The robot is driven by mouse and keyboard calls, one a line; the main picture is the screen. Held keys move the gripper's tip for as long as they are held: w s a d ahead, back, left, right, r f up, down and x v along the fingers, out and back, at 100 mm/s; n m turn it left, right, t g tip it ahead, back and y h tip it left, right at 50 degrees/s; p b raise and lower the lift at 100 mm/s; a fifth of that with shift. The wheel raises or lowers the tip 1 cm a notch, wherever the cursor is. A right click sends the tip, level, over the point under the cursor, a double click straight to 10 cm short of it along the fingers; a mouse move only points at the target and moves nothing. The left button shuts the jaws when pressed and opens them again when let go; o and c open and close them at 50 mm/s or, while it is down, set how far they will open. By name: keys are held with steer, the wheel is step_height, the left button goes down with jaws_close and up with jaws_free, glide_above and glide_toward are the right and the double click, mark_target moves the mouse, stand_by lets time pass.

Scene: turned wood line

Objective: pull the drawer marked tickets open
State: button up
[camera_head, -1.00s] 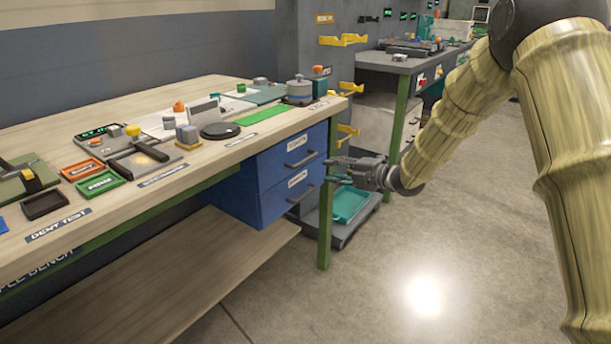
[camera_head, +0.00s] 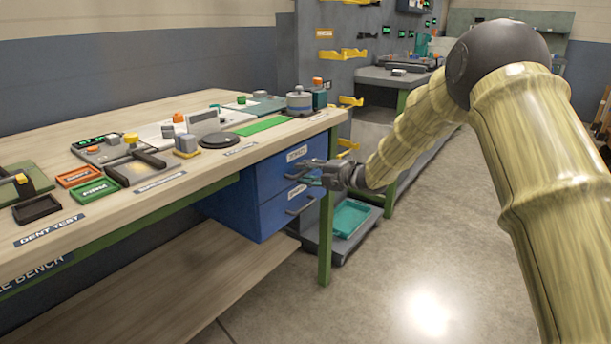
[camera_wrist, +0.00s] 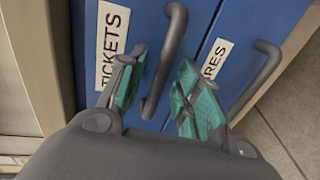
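The drawer marked tickets (camera_wrist: 85,30) is the upper blue drawer under the bench; it also shows in the head view (camera_head: 272,178). Its white label (camera_wrist: 112,45) reads TICKETS. Its dark bar handle (camera_wrist: 165,60) stands between the two teal fingertips of my gripper (camera_wrist: 158,85) in the wrist view. The fingers are apart, with gaps to the handle on both sides. In the head view my gripper (camera_head: 312,172) is at the front of the drawers and partly covers the upper handle. The drawer front looks flush with the one below.
The lower blue drawer (camera_head: 270,213) has its own handle (camera_wrist: 258,75) and a partly hidden label ending in "RES". A green bench leg (camera_head: 326,240) stands right of the drawers. A teal tray (camera_head: 350,219) sits low behind it. Open floor (camera_head: 430,270) lies to the right.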

steer(key=shift+w+a, duration=0.2)
steer(key=shift+a, duration=0.05)
steer(key=shift+c, duration=0.4)
jaws_close()
steer(key=shift+s, duration=0.1)
